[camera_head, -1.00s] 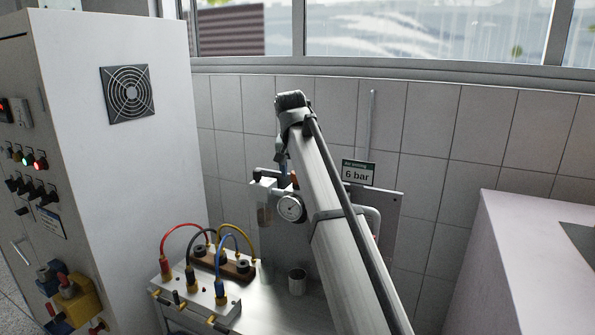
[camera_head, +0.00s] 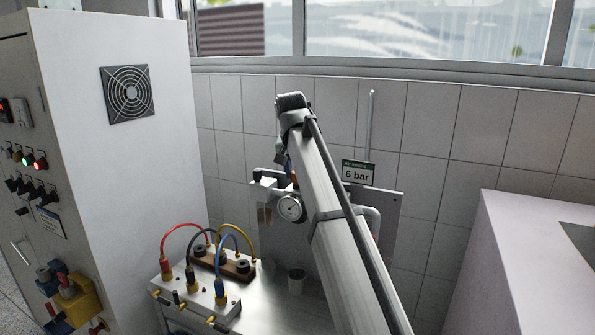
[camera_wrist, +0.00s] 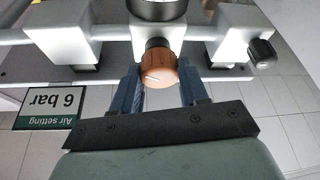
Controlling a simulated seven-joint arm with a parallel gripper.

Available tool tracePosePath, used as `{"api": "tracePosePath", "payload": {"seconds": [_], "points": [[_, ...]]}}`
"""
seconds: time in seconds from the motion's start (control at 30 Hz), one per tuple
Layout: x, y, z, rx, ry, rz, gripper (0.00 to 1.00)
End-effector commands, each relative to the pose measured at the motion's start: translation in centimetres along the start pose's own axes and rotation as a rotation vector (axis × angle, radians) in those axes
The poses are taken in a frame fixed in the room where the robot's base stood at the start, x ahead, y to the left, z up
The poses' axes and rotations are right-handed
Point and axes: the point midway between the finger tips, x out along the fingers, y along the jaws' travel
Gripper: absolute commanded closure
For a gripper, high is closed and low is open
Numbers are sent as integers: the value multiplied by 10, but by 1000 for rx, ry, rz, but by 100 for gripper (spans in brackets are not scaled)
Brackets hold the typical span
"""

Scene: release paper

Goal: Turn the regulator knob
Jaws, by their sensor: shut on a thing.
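The regulator knob (camera_wrist: 158,68) is orange-brown with a pale mark line on its front. In the wrist view it sits below the middle block of the grey air unit (camera_wrist: 157,28). My gripper (camera_wrist: 160,82) has one blue finger on each side of the knob and is shut on it. The round white pressure gauge (camera_head: 290,208) shows left of my arm. Its reading is too small to make out.
A green-and-white "6 bar" sign (camera_head: 358,172) hangs by the unit; it shows upside down in the wrist view. A black knob (camera_wrist: 262,53) is at right there.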

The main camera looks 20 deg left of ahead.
Motion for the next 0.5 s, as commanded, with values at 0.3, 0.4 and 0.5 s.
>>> {"api": "tracePosePath", "payload": {"seconds": [0.3, 0.4, 0.5], "points": [[0, 1, 0, -79, -1, -33, 87], [0, 2, 0, -137, -1, -57, 87], [0, 2, 0, -202, 0, -84, 87]]}}
